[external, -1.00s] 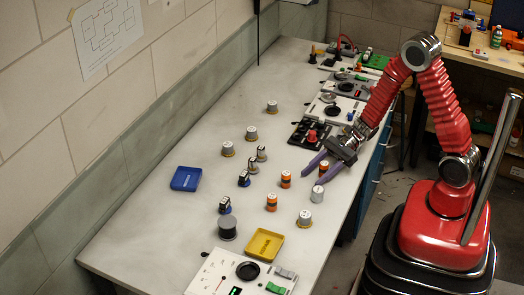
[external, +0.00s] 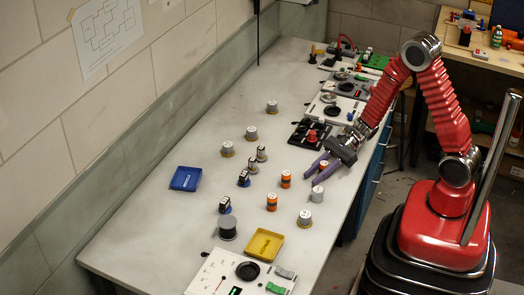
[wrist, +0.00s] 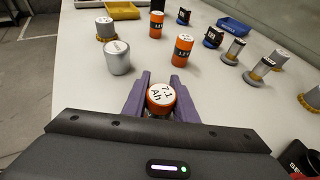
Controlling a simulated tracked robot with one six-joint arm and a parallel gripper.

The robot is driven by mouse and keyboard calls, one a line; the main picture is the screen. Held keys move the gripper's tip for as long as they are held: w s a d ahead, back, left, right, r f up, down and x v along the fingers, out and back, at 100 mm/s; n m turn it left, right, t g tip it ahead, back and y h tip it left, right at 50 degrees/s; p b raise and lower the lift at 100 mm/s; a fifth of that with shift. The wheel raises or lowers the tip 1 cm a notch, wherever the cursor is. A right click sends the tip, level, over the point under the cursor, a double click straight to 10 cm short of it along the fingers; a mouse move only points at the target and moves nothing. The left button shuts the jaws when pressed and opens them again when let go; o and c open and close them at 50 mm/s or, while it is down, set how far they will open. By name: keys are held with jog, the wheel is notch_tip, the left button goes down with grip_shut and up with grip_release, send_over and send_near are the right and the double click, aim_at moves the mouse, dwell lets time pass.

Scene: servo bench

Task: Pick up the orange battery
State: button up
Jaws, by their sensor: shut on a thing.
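My gripper (external: 316,167) has its purple fingers shut on an orange battery (wrist: 161,98) with a white top marked "7.1 Ah". The same held battery shows between the fingers in the external view (external: 323,165). Whether it touches the table is hard to tell. Two other orange batteries stand upright on the bench in the external view, one left of my gripper (external: 286,179) and one nearer the camera (external: 271,201). They also show ahead in the wrist view, one nearer (wrist: 182,50) and one farther (wrist: 156,24).
A plain grey cylinder (external: 317,194) stands just in front of my gripper. A blue tray (external: 186,179) and a yellow tray (external: 264,245) lie on the bench (external: 150,220). Several grey-topped cylinders stand around. A black panel with a red knob (external: 311,135) is behind my gripper.

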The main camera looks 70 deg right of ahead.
grip_shut()
notch_tip(320, 180, up, 10)
dwell(0.8)
dwell(0.5)
jog(key=w+a+m+t+h, duration=0.1)
jog(key=w+m+t+h, duration=0.2)
jog(key=w, duration=0.8)
jog(key=shift+m+t, duration=0.4)
jog(key=shift+m, duration=0.1)
jog(key=shift+a, duration=0.1)
